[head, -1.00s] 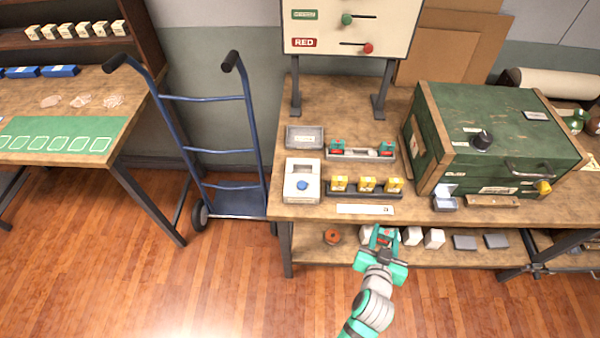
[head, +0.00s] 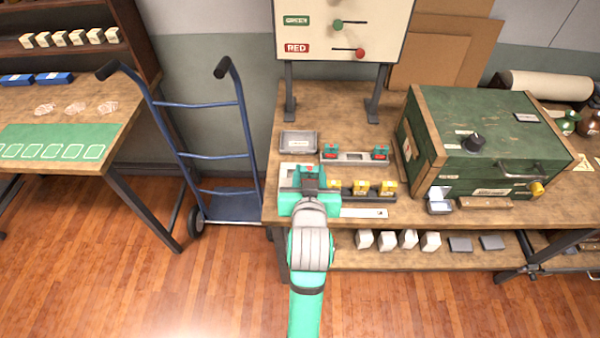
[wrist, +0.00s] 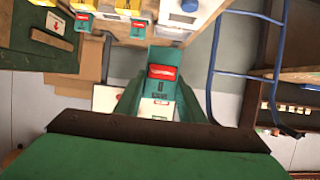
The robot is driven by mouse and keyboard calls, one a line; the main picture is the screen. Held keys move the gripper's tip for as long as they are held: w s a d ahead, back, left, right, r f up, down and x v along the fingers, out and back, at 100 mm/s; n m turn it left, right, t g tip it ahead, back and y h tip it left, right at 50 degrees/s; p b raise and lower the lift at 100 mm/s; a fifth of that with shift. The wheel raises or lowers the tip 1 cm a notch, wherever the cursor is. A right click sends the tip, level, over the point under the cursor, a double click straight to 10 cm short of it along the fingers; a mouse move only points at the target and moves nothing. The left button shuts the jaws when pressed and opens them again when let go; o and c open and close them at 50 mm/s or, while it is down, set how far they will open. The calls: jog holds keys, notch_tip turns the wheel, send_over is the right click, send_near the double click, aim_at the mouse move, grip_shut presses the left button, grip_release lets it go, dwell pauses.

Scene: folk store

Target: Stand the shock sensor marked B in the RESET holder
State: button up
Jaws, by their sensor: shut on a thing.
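My gripper (head: 309,184) is shut on a shock sensor, a small teal block with a red label (wrist: 162,72) in the wrist view. Its marking is too small to read. In the head view my gripper is above the white device (head: 286,172), whose blue button and most of its face it hides. The device, with its blue button, also shows in the wrist view (wrist: 188,14). I cannot read a RESET label, nor tell whether the sensor touches the device. Two similar red-and-teal sensors (head: 330,151) (head: 380,152) stand in a grey rack (head: 355,158) behind.
A dark rack with yellow blocks (head: 361,187) stands close to the right of my gripper. A grey tray (head: 298,141) lies behind it. The green cabinet (head: 490,135) fills the bench's right part. The lever board (head: 345,25) stands at the back; a blue hand truck (head: 215,140) stands left.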

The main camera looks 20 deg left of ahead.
jog(key=w+a+f, duration=0.2)
jog(key=w+f, duration=0.1)
jog(key=w+a+f, duration=0.2)
jog(key=w, duration=0.1)
jog(key=w+a+f, duration=0.2)
jog(key=w+f, duration=0.1)
jog(key=w, duration=0.1)
jog(key=shift+a+f, duration=0.3)
jog(key=shift+w+a+f, duration=0.1)
jog(key=shift+w+f, duration=0.1)
jog(key=shift+f, duration=0.8)
jog(key=shift+w+a+f, duration=0.1)
jog(key=shift+w+f, duration=0.05)
jog(key=shift+f, duration=0.8)
jog(key=o, duration=1.1)
jog(key=shift+f, duration=0.15)
